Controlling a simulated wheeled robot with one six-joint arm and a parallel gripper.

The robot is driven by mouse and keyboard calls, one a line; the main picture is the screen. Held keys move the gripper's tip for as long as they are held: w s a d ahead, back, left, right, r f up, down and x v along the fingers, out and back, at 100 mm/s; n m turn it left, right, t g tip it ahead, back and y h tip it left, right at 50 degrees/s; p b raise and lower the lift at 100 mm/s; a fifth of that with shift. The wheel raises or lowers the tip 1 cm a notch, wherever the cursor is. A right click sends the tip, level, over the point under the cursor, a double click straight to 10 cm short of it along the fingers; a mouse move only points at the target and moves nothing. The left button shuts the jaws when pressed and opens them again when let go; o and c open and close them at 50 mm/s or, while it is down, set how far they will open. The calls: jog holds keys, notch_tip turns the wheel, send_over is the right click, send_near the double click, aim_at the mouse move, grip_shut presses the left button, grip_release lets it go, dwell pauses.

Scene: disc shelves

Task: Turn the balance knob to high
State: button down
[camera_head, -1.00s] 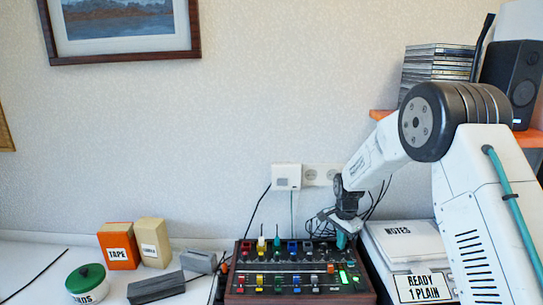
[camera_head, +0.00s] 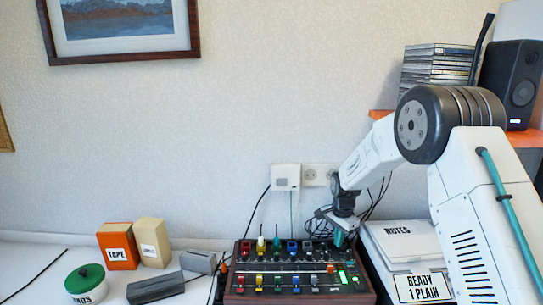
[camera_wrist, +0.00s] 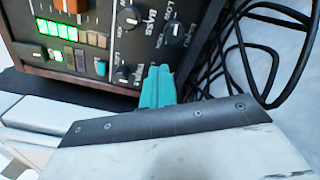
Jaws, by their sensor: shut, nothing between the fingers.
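The mixer panel (camera_head: 262,293) stands on the table with rows of coloured knobs and sliders and a lit green display at its right. My gripper (camera_head: 339,239) is shut and empty, pointing down at the panel's back right corner. In the wrist view, its teal fingers (camera_wrist: 157,88) are together beside a black knob (camera_wrist: 122,74); I cannot tell if they touch it. Two more black knobs show there, one near the word BASS (camera_wrist: 128,17) and one farther right (camera_wrist: 172,33). I cannot read a balance label, so I cannot tell which knob is balance.
Black cables (camera_wrist: 262,60) lie beside the panel, close to my gripper. A stack of white boxes with a NOTES label (camera_head: 403,240) stands right of the panel. Left are a grey block (camera_head: 155,287), a TAPE box (camera_head: 118,246) and a green-lidded tub (camera_head: 85,284).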

jog(key=shift+a+r, duration=0.15)
jog(key=shift+a, duration=0.1)
jog(key=shift+r, duration=0.35)
notch_tip(320, 180, up, 5)
jog(key=shift+s, duration=0.1)
jog(key=shift+s+d+f, duration=0.2)
jog(key=shift+s+f, duration=0.1)
jog(key=shift+f, duration=0.7)
jog(key=shift+s+d+f, duration=0.25)
jog(key=shift+f, duration=0.8)
jog(key=shift+s+d+f, duration=0.2)
jog(key=shift+s+f, duration=0.1)
jog(key=shift+f, duration=0.7)
jog(key=shift+w+d, duration=0.1)
jog(key=shift+w, duration=0.1)
